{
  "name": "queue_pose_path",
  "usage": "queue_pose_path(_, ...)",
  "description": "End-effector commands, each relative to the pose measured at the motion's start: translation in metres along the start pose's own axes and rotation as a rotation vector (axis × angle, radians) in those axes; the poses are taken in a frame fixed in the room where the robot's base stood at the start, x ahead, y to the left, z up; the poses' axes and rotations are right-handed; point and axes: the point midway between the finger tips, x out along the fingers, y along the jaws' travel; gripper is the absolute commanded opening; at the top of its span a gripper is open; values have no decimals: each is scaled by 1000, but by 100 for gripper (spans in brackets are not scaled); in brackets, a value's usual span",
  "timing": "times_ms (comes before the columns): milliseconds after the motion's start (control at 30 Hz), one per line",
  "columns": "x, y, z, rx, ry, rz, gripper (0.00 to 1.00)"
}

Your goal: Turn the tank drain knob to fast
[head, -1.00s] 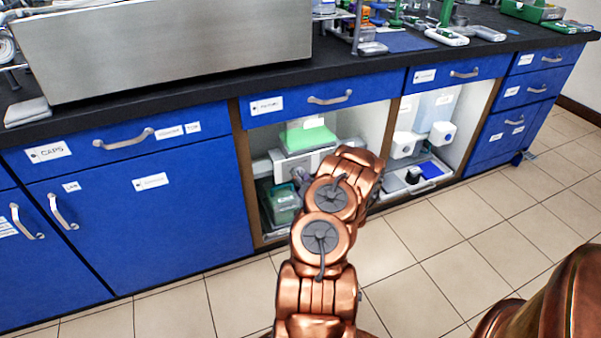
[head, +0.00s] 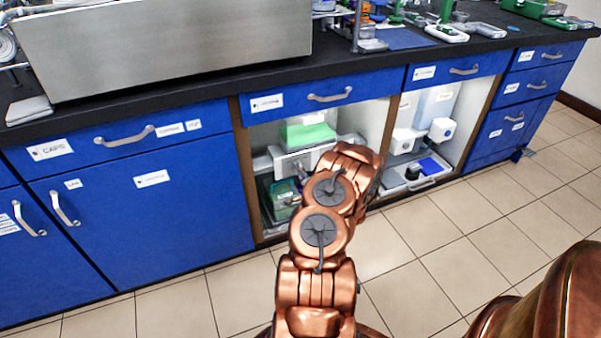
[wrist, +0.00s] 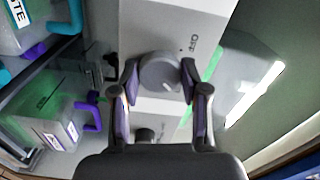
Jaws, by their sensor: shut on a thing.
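In the wrist view a round grey knob (wrist: 160,71) with a small pale pointer mark stands out from a light grey panel (wrist: 158,25). My gripper (wrist: 159,82) is shut on this knob, with one dark finger pad on each side. The pointer mark is on the lower right of the knob's face. In the head view a white unit with a green top (head: 308,133) sits in the left open bay. My arm hides most of that unit's lower right there.
A second dark knob (wrist: 147,134) is below, between my fingers. Boxes with purple handles (wrist: 90,115) are at the left of the wrist view. In the head view, a second open bay holds a white device (head: 410,176). The tiled floor (head: 440,255) in front is clear.

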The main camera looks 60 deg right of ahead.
Motion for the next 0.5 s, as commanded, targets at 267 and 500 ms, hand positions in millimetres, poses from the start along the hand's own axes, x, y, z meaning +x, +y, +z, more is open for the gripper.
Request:
queue_pose_path(267, 0, 0, -1, 39, 3, 0, 10)
queue_pose_path(500, 0, 0, -1, 41, 3, 0, 10)
